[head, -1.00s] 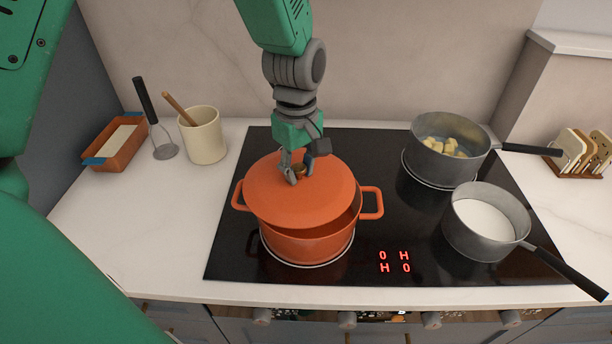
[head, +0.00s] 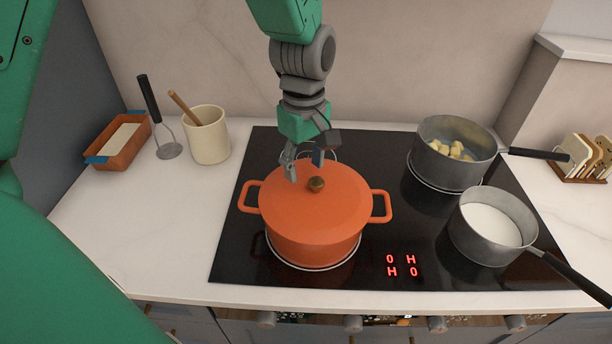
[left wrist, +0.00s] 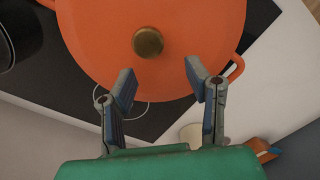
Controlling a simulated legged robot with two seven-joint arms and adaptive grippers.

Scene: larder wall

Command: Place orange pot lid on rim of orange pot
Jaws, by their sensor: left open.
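The orange pot (head: 315,246) stands on the front left of the black hob. The orange pot lid (head: 290,208) lies level on its rim, with no gap visible from here; the far edge is partly hidden. The lid's brass knob (head: 316,184) is uncovered, and also shows in the left wrist view (left wrist: 148,42). My left gripper (head: 305,170) is open and empty, just behind the knob and clear of it. In the left wrist view its two fingers (left wrist: 160,80) are spread apart with the knob beyond their tips. My right gripper is not in view.
A pan of pale chunks (head: 428,160) and a pan of white liquid (head: 465,236) stand right on the hob (head: 385,225), handles pointing right. The front left counter is clear.

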